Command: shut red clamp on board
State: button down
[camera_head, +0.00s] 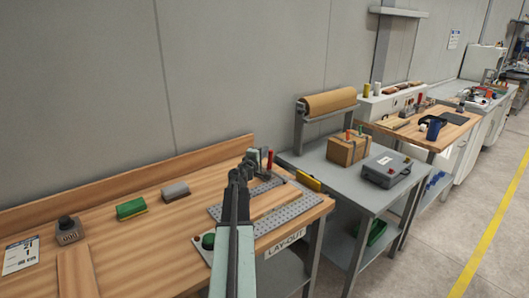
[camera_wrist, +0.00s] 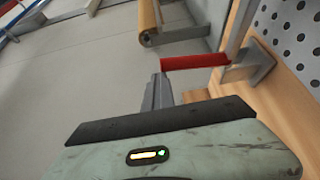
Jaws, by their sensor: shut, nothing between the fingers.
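My gripper (camera_head: 239,172) is shut and empty, in front and to the left of the clamp in the head view. In the wrist view its fingertips (camera_wrist: 160,80) are close to the handle's free end; I cannot tell whether they touch.
The wooden bench (camera_head: 180,230) also holds a green block (camera_head: 131,209), a grey-brown block (camera_head: 175,191) and a dark knob device (camera_head: 67,228). A grey table (camera_head: 345,178) with a cardboard box (camera_head: 348,150) stands beyond.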

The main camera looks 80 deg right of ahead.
jog(key=shift+s, duration=0.45)
jog(key=w+r+p, duration=0.2)
jog(key=w, duration=0.2)
jog(key=w+a+f+b, duration=0.2)
jog(key=a, duration=0.6)
jog(key=shift+f+b, duration=0.3)
jog(key=shift+r, duration=0.1)
